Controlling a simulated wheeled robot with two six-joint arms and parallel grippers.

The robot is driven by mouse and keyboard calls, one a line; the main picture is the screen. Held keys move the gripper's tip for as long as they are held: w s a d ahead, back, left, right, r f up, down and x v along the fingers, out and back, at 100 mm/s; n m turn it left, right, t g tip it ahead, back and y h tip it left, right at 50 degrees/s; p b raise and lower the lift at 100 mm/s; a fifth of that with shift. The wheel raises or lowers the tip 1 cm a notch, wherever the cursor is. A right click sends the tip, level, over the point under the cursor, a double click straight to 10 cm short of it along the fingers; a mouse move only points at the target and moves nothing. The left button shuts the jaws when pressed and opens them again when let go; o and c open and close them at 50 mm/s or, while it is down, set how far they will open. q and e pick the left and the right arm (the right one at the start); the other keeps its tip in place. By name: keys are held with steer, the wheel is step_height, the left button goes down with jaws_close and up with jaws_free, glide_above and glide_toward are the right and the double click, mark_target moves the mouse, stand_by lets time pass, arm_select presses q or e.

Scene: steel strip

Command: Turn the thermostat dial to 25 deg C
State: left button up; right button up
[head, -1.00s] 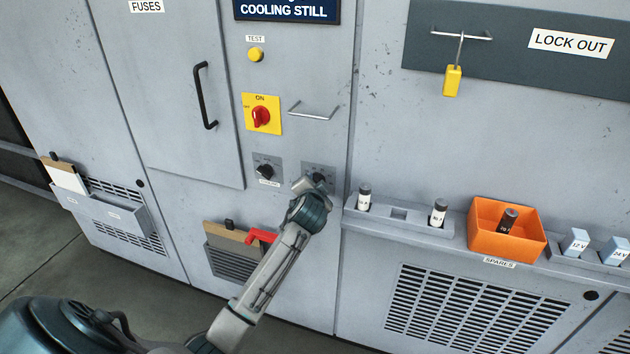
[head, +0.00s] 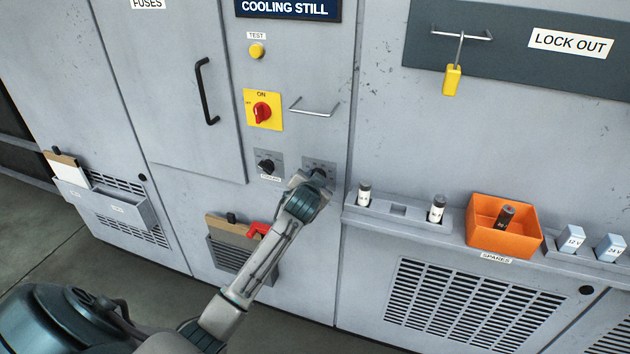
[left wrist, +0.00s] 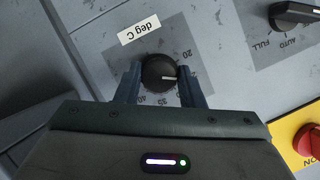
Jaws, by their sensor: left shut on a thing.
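The thermostat dial is a round black knob (left wrist: 158,72) on a grey scale plate, next to a "deg C" label (left wrist: 138,29), seen turned over in the left wrist view. My left gripper (left wrist: 160,84) has one finger on each side of the knob and is shut on it. The knob's white pointer line points right in that view, toward the right finger, a little below the 20 mark. The number it points at is hidden by the finger. In the head view the knob (head: 319,172) is partly covered by my left gripper (head: 310,182). My right gripper is not in view.
A second black selector knob (head: 267,167) sits just left of the dial. Above are a red switch on a yellow plate (head: 262,110) and a metal handle (head: 314,111). A fuse ledge (head: 398,215) and orange bin (head: 480,241) stand to the right.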

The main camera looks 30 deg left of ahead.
arm_select(q)
steer(key=o, duration=1)
steer(key=shift+f, duration=0.1)
steer(key=b+v, duration=0.2)
steer(key=v, duration=0.8)
steer(key=shift+s+d, duration=0.2)
steer(key=shift+s, duration=0.15)
